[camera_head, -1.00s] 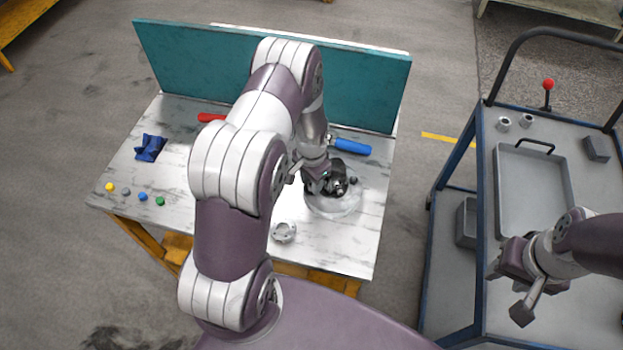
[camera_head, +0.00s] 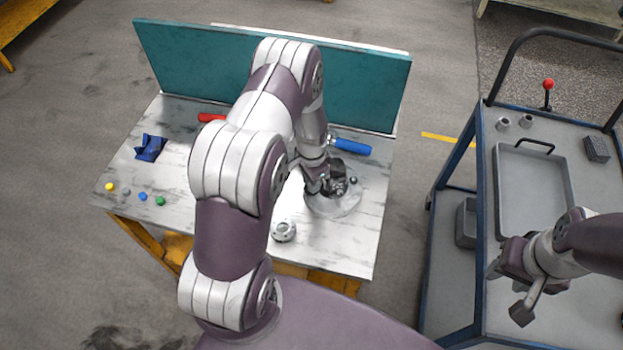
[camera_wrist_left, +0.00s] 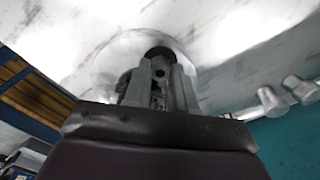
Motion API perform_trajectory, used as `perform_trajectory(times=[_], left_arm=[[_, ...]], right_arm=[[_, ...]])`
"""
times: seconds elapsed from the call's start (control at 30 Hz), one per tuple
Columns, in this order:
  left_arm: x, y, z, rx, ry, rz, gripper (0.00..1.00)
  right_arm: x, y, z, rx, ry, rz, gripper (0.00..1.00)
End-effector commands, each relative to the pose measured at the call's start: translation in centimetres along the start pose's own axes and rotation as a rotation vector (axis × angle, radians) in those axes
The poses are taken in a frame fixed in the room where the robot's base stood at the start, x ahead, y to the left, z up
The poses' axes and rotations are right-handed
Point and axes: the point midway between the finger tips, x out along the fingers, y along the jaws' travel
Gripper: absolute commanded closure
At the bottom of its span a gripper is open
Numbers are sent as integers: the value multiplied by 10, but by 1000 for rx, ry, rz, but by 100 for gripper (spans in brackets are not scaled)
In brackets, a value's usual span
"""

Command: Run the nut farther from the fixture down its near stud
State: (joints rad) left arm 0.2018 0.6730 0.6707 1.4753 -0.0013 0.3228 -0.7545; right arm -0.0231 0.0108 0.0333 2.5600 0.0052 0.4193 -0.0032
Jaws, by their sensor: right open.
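The dark motor assembly (camera_head: 338,172) sits on a round pale fixture base (camera_head: 345,205) at the right of the table. My left gripper (camera_head: 322,184) is down at the assembly's left side, and my arm hides part of it. In the left wrist view, its two fingers (camera_wrist_left: 161,85) stand apart on either side of a small grey part (camera_wrist_left: 160,68) with a dark round piece beyond. I cannot tell whether they touch this part, or which nut or stud it is. My right gripper (camera_head: 508,288) is open and empty over the cart.
A round metal flange (camera_head: 284,231) lies near the table's front edge. A teal panel (camera_head: 365,90) closes the back. The cart (camera_head: 485,200) bears a tray (camera_head: 497,190).

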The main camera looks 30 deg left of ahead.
Motion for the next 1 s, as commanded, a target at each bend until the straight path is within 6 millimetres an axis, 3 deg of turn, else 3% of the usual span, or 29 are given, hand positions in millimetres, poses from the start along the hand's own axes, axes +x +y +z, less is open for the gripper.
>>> perform_trajectory(times=[0.33, 0.8, 1.0], left_arm=[[-1, 0, 0, -1, 0, 0, 64], [-36, 0, 0, -2, 0, 0, 64], [-35, 0, 0, -2, 0, 0, 64]], right_arm=[[-1, 0, 0, 0, 0, 0, 57], [-29, 0, -3, 0, 0, 0, 57], [-27, 0, -3, 0, 0, 0, 57]])
